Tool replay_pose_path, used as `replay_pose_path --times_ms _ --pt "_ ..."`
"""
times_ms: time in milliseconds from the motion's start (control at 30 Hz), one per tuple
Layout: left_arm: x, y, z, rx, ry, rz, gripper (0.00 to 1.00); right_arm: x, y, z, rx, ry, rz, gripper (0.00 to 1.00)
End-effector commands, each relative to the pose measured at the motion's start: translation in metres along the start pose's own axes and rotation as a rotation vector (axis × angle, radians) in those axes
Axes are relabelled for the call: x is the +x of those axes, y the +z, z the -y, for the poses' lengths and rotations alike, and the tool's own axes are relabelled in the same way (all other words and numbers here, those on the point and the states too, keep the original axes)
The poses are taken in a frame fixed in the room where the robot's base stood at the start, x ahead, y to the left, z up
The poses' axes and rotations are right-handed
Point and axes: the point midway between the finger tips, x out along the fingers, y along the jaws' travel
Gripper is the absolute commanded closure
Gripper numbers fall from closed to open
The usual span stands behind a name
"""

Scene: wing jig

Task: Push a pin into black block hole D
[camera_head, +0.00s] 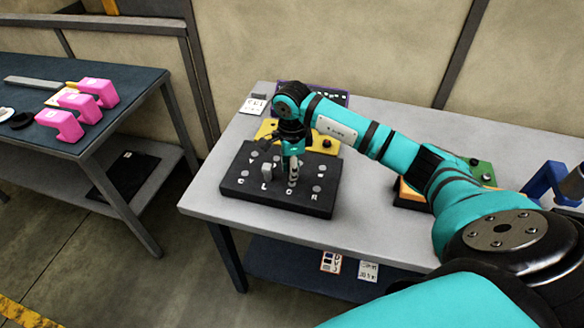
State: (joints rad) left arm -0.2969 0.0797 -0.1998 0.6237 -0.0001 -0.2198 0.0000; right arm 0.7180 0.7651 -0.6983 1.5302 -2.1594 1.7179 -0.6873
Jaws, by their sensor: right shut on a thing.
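The black block (238,186) lies on the grey table, with rows of round grey holes and white letters on its top. The letters are too small to read surely, so I cannot tell which hole is D. My right gripper (292,172) points down over the middle of the block, close to its top. It is shut on a small grey pin (293,182), mostly hidden by the fingers; I cannot tell whether the pin is in a hole. A light grey peg (267,171) stands up from the block, just left of the gripper. My left gripper is out of view.
A yellow block (266,130) and a purple panel (338,98) lie behind the black block. Green (481,170) and orange (407,192) blocks and a blue stand (545,182) are to the right. Pink pieces (98,91) lie on the left table.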

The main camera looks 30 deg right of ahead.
Motion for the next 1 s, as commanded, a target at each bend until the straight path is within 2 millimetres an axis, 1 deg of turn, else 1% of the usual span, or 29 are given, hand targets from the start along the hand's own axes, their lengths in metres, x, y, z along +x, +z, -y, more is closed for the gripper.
replay_pose_path --times_ms 167,633,967,1000 --pt "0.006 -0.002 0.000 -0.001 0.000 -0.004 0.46 0.007 0.000 0.000 0.000 0.000 -0.001 1.00" --pt "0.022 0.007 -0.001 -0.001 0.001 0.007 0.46 0.026 0.000 0.000 0.000 0.000 0.000 1.00" --pt "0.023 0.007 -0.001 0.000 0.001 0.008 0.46 0.027 0.000 0.000 0.000 0.000 0.000 1.00" --pt "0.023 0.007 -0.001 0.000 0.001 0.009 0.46 0.027 0.000 0.000 0.000 0.000 0.000 0.74"
